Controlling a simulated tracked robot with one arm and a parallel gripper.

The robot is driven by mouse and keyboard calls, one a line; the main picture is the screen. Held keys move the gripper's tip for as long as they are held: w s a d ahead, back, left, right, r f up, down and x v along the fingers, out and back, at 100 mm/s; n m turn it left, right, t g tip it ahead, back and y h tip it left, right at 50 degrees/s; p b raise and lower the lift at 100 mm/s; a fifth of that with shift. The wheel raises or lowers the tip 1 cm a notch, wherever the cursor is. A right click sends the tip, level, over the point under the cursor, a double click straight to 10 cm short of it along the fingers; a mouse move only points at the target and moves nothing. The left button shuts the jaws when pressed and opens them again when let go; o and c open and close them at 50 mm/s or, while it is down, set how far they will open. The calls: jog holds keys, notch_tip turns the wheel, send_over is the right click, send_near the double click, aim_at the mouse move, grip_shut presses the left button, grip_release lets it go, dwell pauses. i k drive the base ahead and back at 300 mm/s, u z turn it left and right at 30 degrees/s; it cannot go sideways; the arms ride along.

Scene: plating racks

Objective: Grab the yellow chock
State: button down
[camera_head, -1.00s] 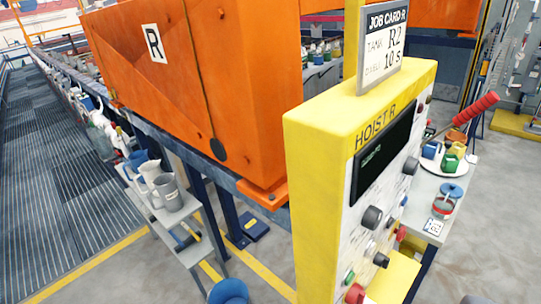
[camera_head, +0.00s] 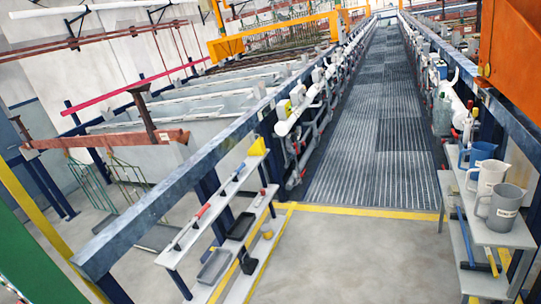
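A small yellow wedge-shaped piece (camera_head: 257,147), which looks like the chock, sits at the far end of the top shelf of a white shelf unit (camera_head: 176,257) left of centre. It is small in the picture and nothing visible touches it. My gripper does not show in this view, so I cannot see its fingers.
Red-handled tools (camera_head: 201,213) and dark trays (camera_head: 241,226) lie on the shelves. A grey beam (camera_head: 165,203) runs behind them. A grated walkway (camera_head: 365,130) leads away. Jugs (camera_head: 499,207) stand on a right-hand shelf. Concrete floor (camera_head: 360,255) is clear between.

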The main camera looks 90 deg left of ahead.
aim_at(259, 149)
jog(key=u, duration=2.65)
jog(key=k, duration=0.75)
jog(key=i, duration=0.9)
jog(key=z, duration=0.15)
